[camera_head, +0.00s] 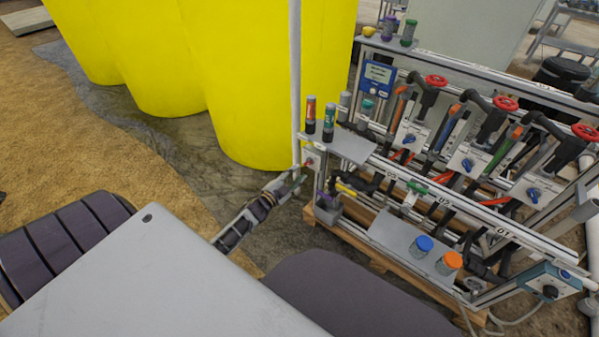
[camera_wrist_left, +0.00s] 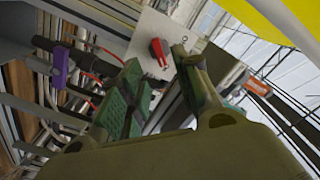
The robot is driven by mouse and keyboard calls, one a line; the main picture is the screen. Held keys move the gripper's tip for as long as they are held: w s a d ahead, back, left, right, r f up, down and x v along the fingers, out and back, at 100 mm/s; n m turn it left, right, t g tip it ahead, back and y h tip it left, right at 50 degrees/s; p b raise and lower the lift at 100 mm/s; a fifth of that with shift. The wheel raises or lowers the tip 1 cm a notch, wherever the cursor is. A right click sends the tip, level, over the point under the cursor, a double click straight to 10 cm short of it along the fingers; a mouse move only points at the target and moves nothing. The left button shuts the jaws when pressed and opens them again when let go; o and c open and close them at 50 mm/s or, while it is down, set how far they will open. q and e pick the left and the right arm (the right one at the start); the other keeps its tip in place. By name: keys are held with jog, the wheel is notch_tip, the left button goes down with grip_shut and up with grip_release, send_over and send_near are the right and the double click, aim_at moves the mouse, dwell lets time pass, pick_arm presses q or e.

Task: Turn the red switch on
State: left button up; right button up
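The red switch (camera_wrist_left: 157,48) is a small red knob on a pale square plate (camera_wrist_left: 148,28) in the left wrist view. In the head view the plate (camera_head: 310,157) is at the left end of the skid, and the switch is small there, close to my fingertips. My left gripper (camera_head: 296,178) reaches in from the lower left to that plate. In the left wrist view its green-padded fingers (camera_wrist_left: 157,62) are open, with the switch showing just beyond the gap between their tips. I cannot tell whether a finger touches it. My right gripper is not in view.
The skid carries red valve wheels (camera_head: 505,103), blue knobs and pipes to the right. Jars with blue (camera_head: 424,243) and orange lids stand lower. Yellow tanks (camera_head: 240,80) stand behind. Open floor lies left.

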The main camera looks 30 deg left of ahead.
pick_arm(q)
jog(key=shift+s+a, duration=0.2)
jog(key=shift+s, duration=2.65)
